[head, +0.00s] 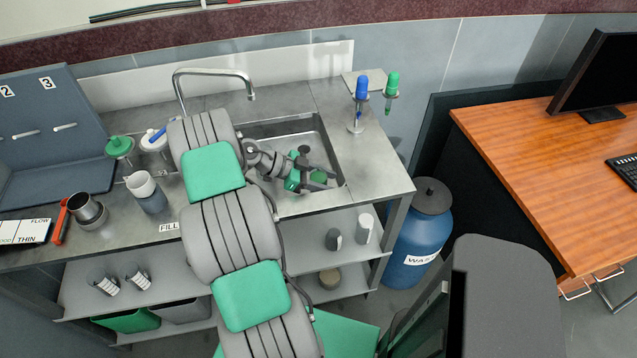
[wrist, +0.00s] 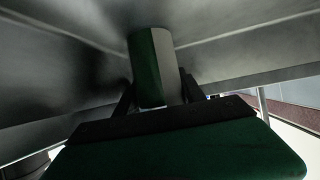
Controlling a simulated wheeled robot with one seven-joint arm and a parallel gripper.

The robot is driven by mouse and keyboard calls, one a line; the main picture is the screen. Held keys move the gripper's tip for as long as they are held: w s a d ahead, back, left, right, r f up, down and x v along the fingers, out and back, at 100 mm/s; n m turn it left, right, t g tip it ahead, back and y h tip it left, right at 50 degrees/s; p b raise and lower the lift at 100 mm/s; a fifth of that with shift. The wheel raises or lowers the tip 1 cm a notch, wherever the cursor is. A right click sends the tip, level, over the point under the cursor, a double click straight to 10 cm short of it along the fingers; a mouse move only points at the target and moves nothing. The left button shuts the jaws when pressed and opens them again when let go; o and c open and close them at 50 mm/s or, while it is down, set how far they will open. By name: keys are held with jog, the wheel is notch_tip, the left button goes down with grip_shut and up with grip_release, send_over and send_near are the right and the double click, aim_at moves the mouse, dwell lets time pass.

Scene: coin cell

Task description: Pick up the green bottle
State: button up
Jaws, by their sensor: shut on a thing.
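My gripper (head: 316,170) is over the sink (head: 328,148) in the head view, low in or just above the basin. In the wrist view the green bottle (wrist: 148,68) is a cylinder, dark green on one side and grey on the other. It stands between the two dark fingers of my gripper (wrist: 158,98). Whether the bottle touches the sink floor I cannot tell.
A tap (head: 213,72) arches behind the sink. A pipette stand (head: 356,125) is at right. A blue waste drum (head: 420,235) stands beside the bench.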

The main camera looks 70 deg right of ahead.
grip_shut()
jog(key=shift+r, duration=0.15)
